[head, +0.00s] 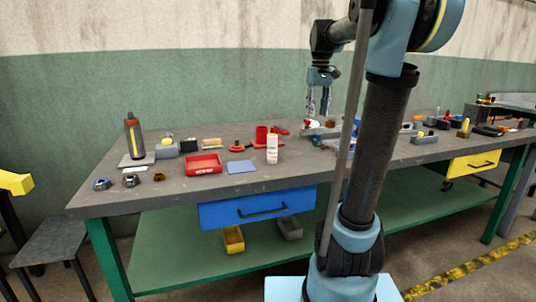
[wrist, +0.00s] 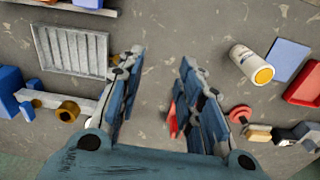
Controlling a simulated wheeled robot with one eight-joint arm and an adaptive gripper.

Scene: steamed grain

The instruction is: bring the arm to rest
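My gripper (head: 317,108) hangs over the back of the grey workbench (head: 215,178), pointing down. In the wrist view my gripper (wrist: 161,56) has its two fingers spread apart, with only bare bench top showing between the tips. It is open and empty. My arm is bent, with its forearm reaching out over the bench. A red part (wrist: 174,118) shows partly behind the right finger in the wrist view.
A white bottle (head: 272,149) stands beside a blue mat (head: 241,166) and a red tray (head: 203,165). In the wrist view a ribbed grey tray (wrist: 72,50) and a brass ring (wrist: 68,111) lie left of my fingers. A blue drawer (head: 257,208) is under the bench top.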

